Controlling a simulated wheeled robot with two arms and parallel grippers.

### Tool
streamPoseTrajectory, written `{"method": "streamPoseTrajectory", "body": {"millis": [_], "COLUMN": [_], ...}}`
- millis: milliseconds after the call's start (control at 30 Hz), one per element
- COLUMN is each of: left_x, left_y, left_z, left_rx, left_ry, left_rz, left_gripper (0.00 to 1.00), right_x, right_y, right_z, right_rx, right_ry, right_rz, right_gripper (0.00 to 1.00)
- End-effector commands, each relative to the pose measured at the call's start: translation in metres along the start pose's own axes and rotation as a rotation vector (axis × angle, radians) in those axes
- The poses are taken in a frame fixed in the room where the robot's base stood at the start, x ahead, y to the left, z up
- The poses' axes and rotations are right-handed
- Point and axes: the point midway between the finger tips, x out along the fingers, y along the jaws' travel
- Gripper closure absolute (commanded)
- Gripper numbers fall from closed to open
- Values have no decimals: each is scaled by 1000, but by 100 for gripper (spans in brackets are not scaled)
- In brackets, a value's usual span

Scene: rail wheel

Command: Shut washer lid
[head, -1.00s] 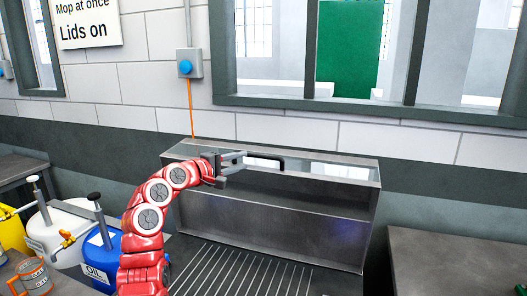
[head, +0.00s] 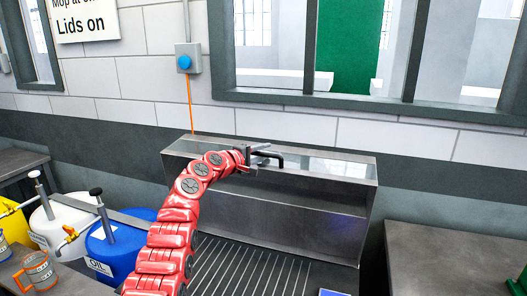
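The washer lid (head: 310,205) is a grey metal hood with a clear window strip along its top. It stands raised behind the slatted washer top (head: 255,268), which lies uncovered in front of it. A black bar handle (head: 282,158) is on the lid's upper edge. My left gripper (head: 264,154) is at the left end of this handle, its fingers seeming apart. At this size I cannot tell whether they touch the handle. My red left arm hides part of the lid's left side and the washer top. My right gripper is not in view.
A blue oil drum (head: 118,250) and a white drum (head: 68,226) with pumps stand at the left. An orange jug (head: 38,271) is on a bench at the lower left. A grey table (head: 445,262) stands at the right. A wall with windows is behind.

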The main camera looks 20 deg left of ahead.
Motion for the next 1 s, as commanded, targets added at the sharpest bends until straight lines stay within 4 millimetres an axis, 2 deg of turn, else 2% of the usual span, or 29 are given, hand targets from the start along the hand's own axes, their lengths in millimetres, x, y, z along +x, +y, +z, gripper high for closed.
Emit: {"method": "streamPoseTrajectory", "body": {"millis": [267, 433, 1000], "left_x": [0, 0, 0], "left_y": [0, 0, -1], "left_z": [0, 0, -1], "left_rx": [0, 0, -1], "left_ry": [1, 1, 1], "left_rz": [1, 1, 0], "left_gripper": [70, 100, 100], "right_x": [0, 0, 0], "right_y": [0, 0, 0], "right_z": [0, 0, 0], "right_rx": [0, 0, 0], "right_ry": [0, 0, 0], "right_rz": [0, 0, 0], "right_gripper": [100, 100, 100]}}
